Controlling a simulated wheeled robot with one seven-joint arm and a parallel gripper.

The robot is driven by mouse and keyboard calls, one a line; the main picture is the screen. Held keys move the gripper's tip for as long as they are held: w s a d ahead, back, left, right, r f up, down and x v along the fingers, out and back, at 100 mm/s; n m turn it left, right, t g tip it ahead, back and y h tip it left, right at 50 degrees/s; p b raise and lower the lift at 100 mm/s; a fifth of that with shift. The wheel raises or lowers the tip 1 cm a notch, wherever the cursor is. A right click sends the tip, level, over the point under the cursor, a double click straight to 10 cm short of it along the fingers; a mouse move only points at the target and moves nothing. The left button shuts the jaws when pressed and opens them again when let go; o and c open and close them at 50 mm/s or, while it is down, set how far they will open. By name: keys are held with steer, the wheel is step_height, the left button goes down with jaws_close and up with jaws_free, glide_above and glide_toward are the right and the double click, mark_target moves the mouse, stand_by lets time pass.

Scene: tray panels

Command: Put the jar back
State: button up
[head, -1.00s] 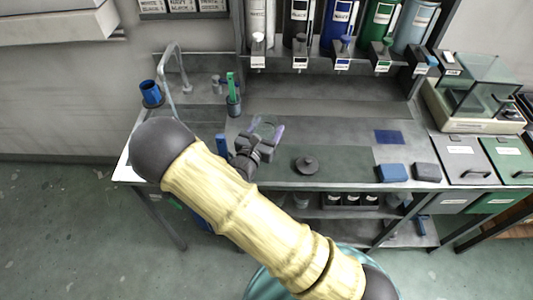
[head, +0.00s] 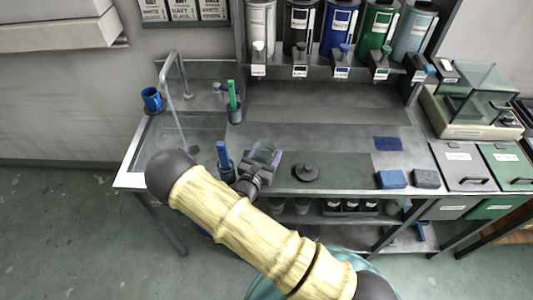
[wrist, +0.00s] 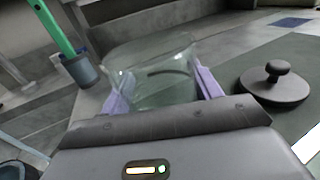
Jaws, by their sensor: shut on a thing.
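My gripper (head: 266,156) is over the front part of the bench. Its two purple fingers are shut on a clear glass jar (wrist: 153,78), one on each side, in the wrist view. The jar has no lid on it and looks empty. Whether its base touches the bench is hard to tell. A dark round lid with a knob (head: 306,172) lies on the dark green mat (head: 345,168), to the right of my gripper. The lid also shows at the right in the wrist view (wrist: 272,88).
A grey cup with a green-handled tool (head: 235,112) stands behind and left of the gripper. A blue cup (head: 152,99) is by the sink. Blue (head: 391,179) and grey (head: 426,178) blocks lie right of the mat. Labelled dispensers (head: 340,28) line the back. A glass-boxed balance (head: 475,105) stands right.

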steer(key=shift+f, duration=0.15)
steer(key=shift+f, duration=0.1)
steer(key=shift+f, duration=0.1)
steer(key=o, duration=1.2)
steer(key=shift+c, duration=0.2)
steer(key=shift+r, duration=0.25)
steer(key=b+v, duration=0.2)
steer(key=v, duration=1)
steer(key=shift+f+b, duration=0.2)
steer(key=shift+b, duration=0.1)
